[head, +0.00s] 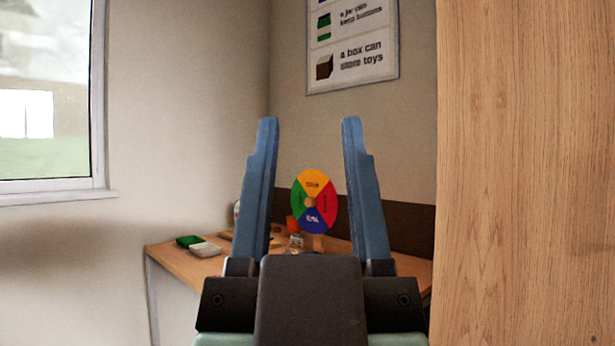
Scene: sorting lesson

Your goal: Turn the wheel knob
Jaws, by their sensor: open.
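The coloured wheel (326,200) stands upright on a wooden table (181,262) against the far wall. It has yellow, red, blue and green sectors with small lettering that I cannot read for certain. Its knob (311,202) is a small tan piece at the wheel's centre. My gripper (309,122) is in the foreground with two blue fingers pointing up and spread wide apart. It is open and empty. The wheel shows between the fingers, well beyond them, and nothing touches it. My gripper's body hides part of the table's front and middle.
A green container (188,240) and a white container (206,250) lie on the table's left part. A small orange item (293,224) is beside the wheel. A tall wooden panel (525,170) fills the right side. A poster (352,45) hangs above.

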